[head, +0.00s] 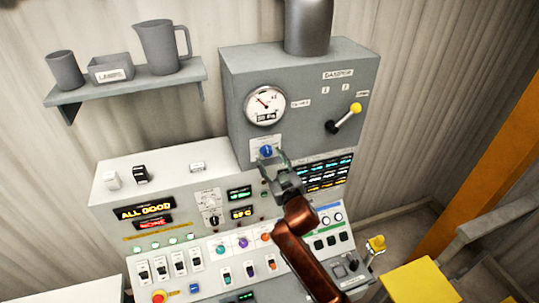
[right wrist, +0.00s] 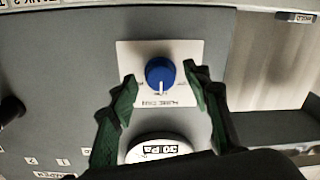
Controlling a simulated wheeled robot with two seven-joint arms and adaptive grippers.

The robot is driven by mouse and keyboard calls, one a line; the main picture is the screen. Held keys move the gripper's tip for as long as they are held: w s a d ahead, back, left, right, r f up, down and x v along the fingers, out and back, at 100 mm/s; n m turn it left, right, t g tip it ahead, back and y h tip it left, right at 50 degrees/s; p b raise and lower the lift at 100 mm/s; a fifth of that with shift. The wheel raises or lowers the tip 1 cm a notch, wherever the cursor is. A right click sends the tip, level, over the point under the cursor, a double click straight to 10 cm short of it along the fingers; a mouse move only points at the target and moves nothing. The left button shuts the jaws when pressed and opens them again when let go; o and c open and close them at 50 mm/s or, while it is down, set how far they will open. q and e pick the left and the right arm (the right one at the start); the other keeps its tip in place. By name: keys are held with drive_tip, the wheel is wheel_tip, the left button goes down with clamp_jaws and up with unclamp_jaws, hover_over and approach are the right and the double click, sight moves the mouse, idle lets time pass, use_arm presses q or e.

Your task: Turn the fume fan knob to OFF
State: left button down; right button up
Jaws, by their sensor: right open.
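The fume fan knob (head: 266,151) is blue and sits on a white label plate on the grey cabinet's front, below the round gauge. In the right wrist view the knob (right wrist: 160,70) shows upside down, with a white pointer line toward the gauge side. Its plate (right wrist: 187,50) carries small lettering, too blurred to read fully. My right gripper (head: 277,167) is in front of the panel just below the knob. In the right wrist view its green-padded fingers (right wrist: 160,88) are open, one on each side of the knob, with gaps visible. My left gripper is out of view.
The gauge (head: 264,105) is above the knob, and a yellow-tipped damper lever (head: 344,118) stands out to the right. A control console (head: 175,200) with switches and displays spreads below. A yellow seat (head: 425,283) is at lower right.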

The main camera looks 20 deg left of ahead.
drive_tip(key=shift+w+a, duration=0.4)
drive_tip(key=shift+w, duration=0.2)
drive_tip(key=shift+c, duration=0.3)
drive_tip(key=c, duration=1.1)
drive_tip(key=shift+n, duration=0.3)
drive_tip(key=n+p, duration=0.2)
drive_tip(key=n, duration=0.3)
drive_tip(key=shift+d+r, duration=0.1)
drive_tip(key=n+p, duration=0.2)
drive_tip(key=n, duration=0.4)
drive_tip(key=shift+h, duration=0.3)
